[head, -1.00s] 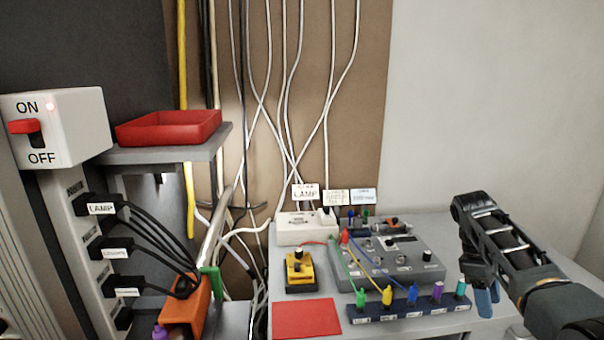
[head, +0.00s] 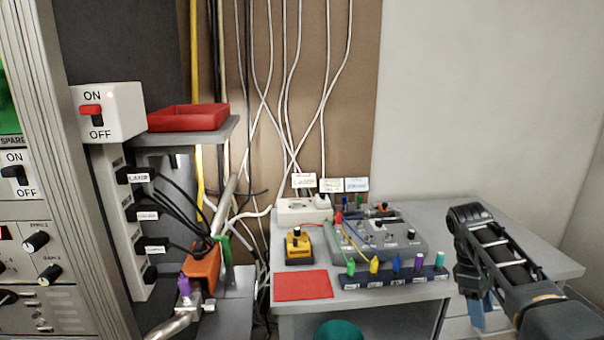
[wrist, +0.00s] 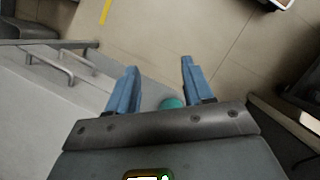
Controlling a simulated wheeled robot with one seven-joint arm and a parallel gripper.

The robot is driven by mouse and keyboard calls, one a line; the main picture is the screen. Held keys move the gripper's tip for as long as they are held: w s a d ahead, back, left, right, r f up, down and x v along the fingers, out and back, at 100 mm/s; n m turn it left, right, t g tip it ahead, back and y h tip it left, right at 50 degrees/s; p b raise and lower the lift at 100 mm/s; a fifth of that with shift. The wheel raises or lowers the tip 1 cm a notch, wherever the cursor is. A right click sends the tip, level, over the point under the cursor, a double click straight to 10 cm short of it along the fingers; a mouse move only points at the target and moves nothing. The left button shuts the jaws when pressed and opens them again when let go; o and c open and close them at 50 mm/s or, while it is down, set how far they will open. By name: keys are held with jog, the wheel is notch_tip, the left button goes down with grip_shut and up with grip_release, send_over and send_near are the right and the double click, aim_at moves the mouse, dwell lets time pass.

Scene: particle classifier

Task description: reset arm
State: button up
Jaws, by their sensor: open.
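My arm reaches in from the right of the head view, bent and hanging over the right part of the grey table (head: 540,262). My gripper (head: 482,312) points down near the table's front edge, and its blue fingers are partly hidden by the arm. In the wrist view my gripper (wrist: 158,75) is open, its two blue fingers apart with nothing between their tips. Below them the floor (wrist: 190,35) shows. A teal round thing (wrist: 172,103) shows between the finger bases, and a teal round top also shows at the bottom of the head view (head: 340,330).
The table holds a grey panel with wires (head: 375,238), a connector strip (head: 395,277), a yellow device (head: 299,247) and a red mat (head: 303,285). Left stand an ON/OFF switch box (head: 108,112), a red tray (head: 188,117) and a control cabinet (head: 40,230). Drawer handles (wrist: 50,65) lie near my gripper.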

jog(key=s+a+f+t+y, duration=0.1)
jog(key=s+a+f+t, duration=0.15)
jog(key=a+f, duration=0.5)
jog(key=s+a+f+t, duration=0.2)
jog(key=s+a+f, duration=0.25)
jog(key=f, duration=0.65)
jog(key=s+a+f+m+t+y, duration=0.25)
jog(key=s+a+f+t, duration=0.2)
jog(key=s+a, duration=0.75)
jog(key=s+r+m+t, duration=0.2)
jog(key=s+r, duration=0.3)
jog(key=s, duration=0.5)
jog(key=s+r+m+t, duration=0.1)
jog(key=s+r+t, duration=0.2)
jog(key=s+r, duration=0.55)
jog(key=s+d+r+m+t, duration=0.1)
jog(key=s+r+t, duration=0.1)
jog(key=s+r, duration=0.4)
jog(key=s+d+r+m+t, duration=0.1)
jog(key=s+r, duration=0.5)
jog(key=r, duration=0.7)
jog(key=shift+s+d+t+h, duration=0.25)
jog(key=shift+t+h, duration=0.1)
jog(key=shift+t, duration=0.25)
jog(key=shift+c, duration=0.2)
